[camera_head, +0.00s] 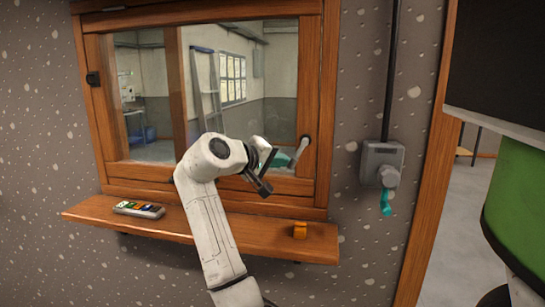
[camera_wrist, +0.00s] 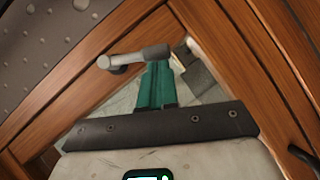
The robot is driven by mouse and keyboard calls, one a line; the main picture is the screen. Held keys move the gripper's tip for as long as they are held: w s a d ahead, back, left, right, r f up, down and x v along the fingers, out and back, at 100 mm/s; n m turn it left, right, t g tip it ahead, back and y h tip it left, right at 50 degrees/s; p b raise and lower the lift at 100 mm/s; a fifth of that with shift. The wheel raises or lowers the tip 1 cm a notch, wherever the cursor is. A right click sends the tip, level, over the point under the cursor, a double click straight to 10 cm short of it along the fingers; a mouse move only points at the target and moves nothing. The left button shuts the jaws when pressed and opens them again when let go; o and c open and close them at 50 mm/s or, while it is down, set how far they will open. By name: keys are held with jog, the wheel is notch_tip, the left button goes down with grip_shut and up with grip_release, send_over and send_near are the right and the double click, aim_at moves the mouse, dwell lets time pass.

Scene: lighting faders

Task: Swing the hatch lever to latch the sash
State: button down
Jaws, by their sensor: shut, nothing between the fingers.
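The window sash (camera_head: 176,85) has a wooden frame and looks closed. A grey hatch lever (camera_head: 299,152) is mounted on the right side of the window frame and slants down and left from its pivot. In the wrist view the lever (camera_wrist: 135,57) crosses just beyond the teal fingertips. My gripper (camera_head: 281,160) is just left of the lever's lower end, in front of the glass. In the wrist view my gripper (camera_wrist: 157,65) has its teal fingers together with nothing between them. The lever's free end overlaps the fingertips there; I cannot tell whether they touch.
A wooden sill (camera_head: 190,228) runs below the window. A grey switch box (camera_head: 382,158) with a teal tag (camera_head: 386,203) is on the wall. A green cylinder (camera_head: 515,210) stands at the far right.

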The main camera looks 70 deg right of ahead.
jog(key=shift+s+f+n+p, duration=0.15)
jog(key=shift+f+n+p, duration=0.05)
jog(key=shift+n+p, duration=0.2)
dwell(0.3)
jog(key=shift+s+d+f+n+g+h+p, duration=0.1)
jog(key=shift+s+f+n+g+h+p, duration=0.5)
jog(key=shift+n, duration=0.3)
jog(key=shift+s+f+n+g+h+p, duration=0.4)
jog(key=shift+s+n+g+h+p, duration=0.15)
jog(key=shift+n+h+p, duration=0.3)
jog(key=shift+s, duration=0.1)
